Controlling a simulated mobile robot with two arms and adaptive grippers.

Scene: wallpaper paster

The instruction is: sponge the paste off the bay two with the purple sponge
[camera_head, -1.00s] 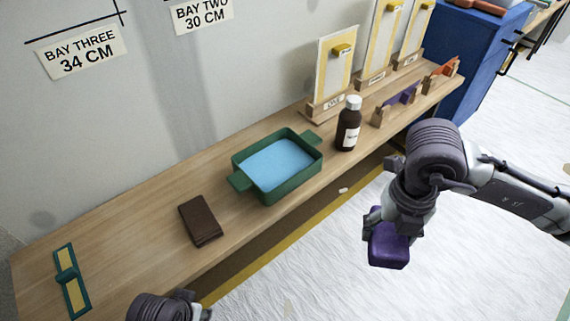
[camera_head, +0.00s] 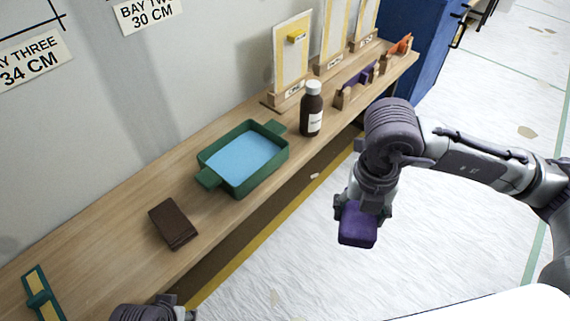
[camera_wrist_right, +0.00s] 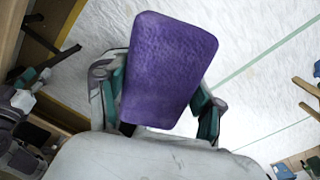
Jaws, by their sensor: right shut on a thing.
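The purple sponge (camera_head: 357,225) hangs below my right gripper (camera_head: 366,200), which is shut on it, out over the white floor in front of the bench. In the right wrist view the purple sponge (camera_wrist_right: 170,68) sits between the two fingers of the right gripper (camera_wrist_right: 158,105). The bay two sign (camera_head: 148,12) is on the grey wall at the top, cut by the picture edge. A darker streak (camera_head: 140,90) runs down the wall below it. My left gripper (camera_head: 150,311) shows only in part at the bottom edge; its fingers are not clear.
On the wooden bench (camera_head: 110,215) stand a green tray (camera_head: 262,180) of blue liquid, a dark bottle (camera_head: 312,108), a brown block (camera_head: 173,223) and a green-yellow tool (camera_head: 42,295). Sample boards (camera_head: 291,55) stand farther back. A blue cabinet (camera_head: 405,45) is beyond. The bay three sign (camera_head: 30,60) is at left.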

